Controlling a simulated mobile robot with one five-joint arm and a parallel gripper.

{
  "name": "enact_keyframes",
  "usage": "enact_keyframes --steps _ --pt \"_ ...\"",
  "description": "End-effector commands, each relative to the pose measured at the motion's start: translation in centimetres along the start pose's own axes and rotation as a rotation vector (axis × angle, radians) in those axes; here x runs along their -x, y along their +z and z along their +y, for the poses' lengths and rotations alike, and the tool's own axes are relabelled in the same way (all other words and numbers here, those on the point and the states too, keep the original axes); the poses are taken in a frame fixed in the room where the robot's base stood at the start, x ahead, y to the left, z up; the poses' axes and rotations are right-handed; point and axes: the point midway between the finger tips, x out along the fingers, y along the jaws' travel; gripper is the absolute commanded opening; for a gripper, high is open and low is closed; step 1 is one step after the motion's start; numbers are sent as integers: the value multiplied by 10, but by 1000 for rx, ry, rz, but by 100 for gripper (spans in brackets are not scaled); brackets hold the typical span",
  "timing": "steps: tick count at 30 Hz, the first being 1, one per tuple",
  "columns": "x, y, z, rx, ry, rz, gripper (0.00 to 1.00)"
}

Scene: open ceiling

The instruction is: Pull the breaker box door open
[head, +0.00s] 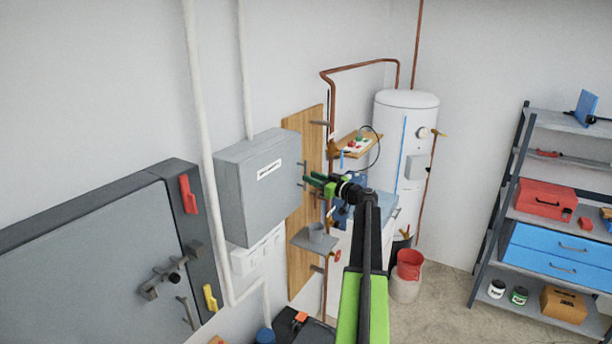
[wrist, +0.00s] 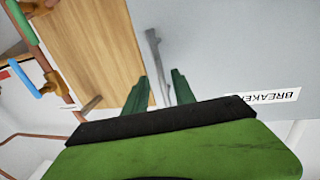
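The grey breaker box (head: 240,190) hangs on the left wall, and its labelled door (head: 275,195) looks shut. A thin bar handle (head: 303,174) stands upright at the door's right edge. My gripper (head: 310,181) has dark green fingers and is at this handle. In the wrist view, the fingers (wrist: 160,90) are apart, and the handle (wrist: 154,50) runs through the gap between them. A gap shows beside the bar, so I see no grip on it. The door (wrist: 235,50) and part of its label also show there, upside down.
A wooden board (head: 300,235) with a small grey shelf (head: 314,241) is just right of the box. A larger grey cabinet (head: 90,270) stands at lower left. A white water heater (head: 405,150) and a shelving rack (head: 505,190) are farther right. Floor shows between them.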

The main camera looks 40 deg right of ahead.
Motion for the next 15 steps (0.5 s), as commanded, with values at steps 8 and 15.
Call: enact_keyframes --steps 8,15 --pt "-38 0 -1 0 -2 0 32" --pt "-40 0 -2 0 -3 0 32"
